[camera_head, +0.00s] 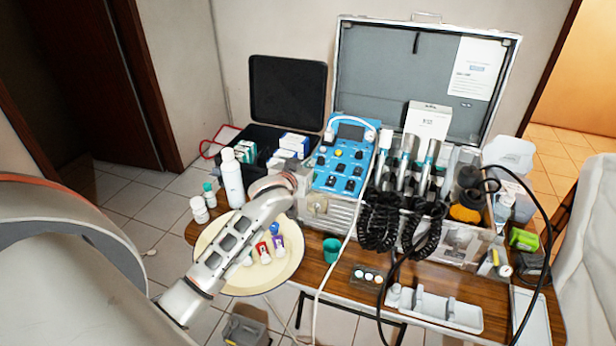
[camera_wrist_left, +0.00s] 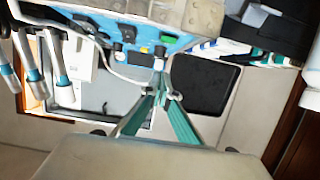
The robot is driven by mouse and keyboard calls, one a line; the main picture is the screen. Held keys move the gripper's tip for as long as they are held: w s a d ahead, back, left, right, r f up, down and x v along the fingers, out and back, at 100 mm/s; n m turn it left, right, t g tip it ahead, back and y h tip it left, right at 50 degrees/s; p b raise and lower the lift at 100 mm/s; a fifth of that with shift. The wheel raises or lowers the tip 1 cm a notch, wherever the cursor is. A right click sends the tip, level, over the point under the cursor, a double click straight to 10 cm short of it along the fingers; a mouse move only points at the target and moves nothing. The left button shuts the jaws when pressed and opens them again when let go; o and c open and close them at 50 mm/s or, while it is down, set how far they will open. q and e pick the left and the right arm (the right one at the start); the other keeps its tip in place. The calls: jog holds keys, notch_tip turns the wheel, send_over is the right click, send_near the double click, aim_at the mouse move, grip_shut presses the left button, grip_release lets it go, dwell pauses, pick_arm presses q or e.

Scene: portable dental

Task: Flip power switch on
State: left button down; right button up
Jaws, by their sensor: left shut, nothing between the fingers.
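The blue control panel (camera_head: 343,165) stands in the open case, with several dark knobs, a yellow knob and a small dark screen. It also shows, turned over, in the left wrist view (camera_wrist_left: 105,22), with a green part (camera_wrist_left: 168,38). I cannot tell which control is the power switch. My left gripper (camera_head: 290,183) is at the panel's lower left edge; its fingers are hard to see in the head view. In the left wrist view its teal fingers (camera_wrist_left: 163,82) are shut and empty, tips close to the panel. I cannot tell whether they touch it. My right gripper is not in view.
Black coiled cords (camera_head: 380,222) and handpieces are right of the panel. A round tray (camera_head: 290,262) with small bottles lies below my left arm. A white bottle (camera_head: 232,180) stands to the left. A teal cup (camera_head: 331,250) and a white holder (camera_head: 440,310) are on the wooden table.

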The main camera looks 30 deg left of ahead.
pick_arm(q)
jog(key=f, duration=0.4)
jog(key=shift+s, duration=0.25)
jog(key=shift+d, duration=0.1)
